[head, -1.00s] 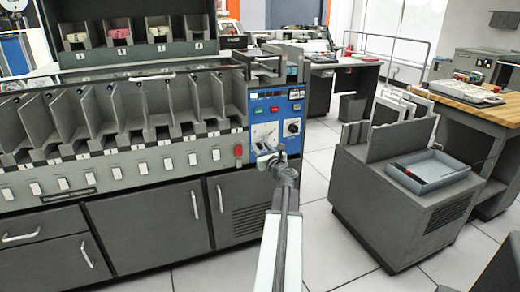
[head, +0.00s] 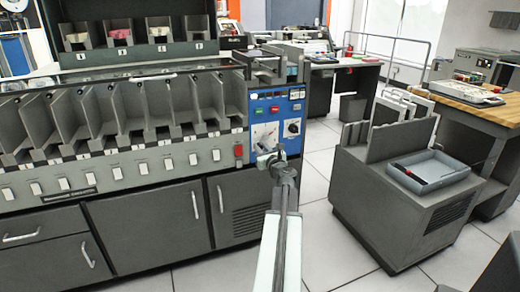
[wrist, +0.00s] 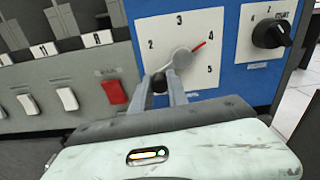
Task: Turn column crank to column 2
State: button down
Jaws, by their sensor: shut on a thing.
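The column crank (wrist: 182,58) is a grey hub with an arm on a white dial plate (wrist: 214,18) marked 2, 3, 4 and 5. Its red pointer aims up and right, close to the 4. The crank's dark handle knob (wrist: 158,84) is at the lower left of the hub, between my fingers. My gripper (wrist: 162,78) is shut on this knob. The lower left of the dial, beneath the 2, is hidden by my fingers. In the head view the dial plate (head: 264,135) is on the blue panel, with my gripper (head: 267,160) at its lower edge.
A black selector knob (wrist: 271,33) is to the right of the dial. A red switch (wrist: 114,92) and white rocker switches (wrist: 67,99) are to its left. A grey cart with a tray (head: 430,173) stands to the right, with open floor between.

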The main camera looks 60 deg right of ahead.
jog(key=shift+d+f+n, duration=0.1)
jog(key=shift+f+n, duration=0.05)
jog(key=shift+n, duration=0.25)
jog(key=shift+s+d+f+n+b, duration=0.15)
jog(key=shift+d+f+n+b, duration=0.15)
jog(key=shift+n+b, duration=0.5)
jog(key=s+d+n, duration=0.1)
jog(key=n, duration=0.4)
jog(key=s+d+n, duration=0.1)
jog(key=n, duration=0.4)
jog(key=s+d+n, duration=0.1)
jog(key=d+n, duration=0.1)
jog(key=n, duration=0.3)
jog(key=shift+f, duration=0.25)
jog(key=n, duration=0.2)
jog(key=r+n+p, duration=0.1)
jog(key=n, duration=0.1)
jog(key=s+d+n, duration=0.1)
jog(key=n, duration=0.1)
jog(key=shift+d+r, duration=0.1)
jog(key=shift+r, duration=0.1)
jog(key=shift+p, duration=0.3)
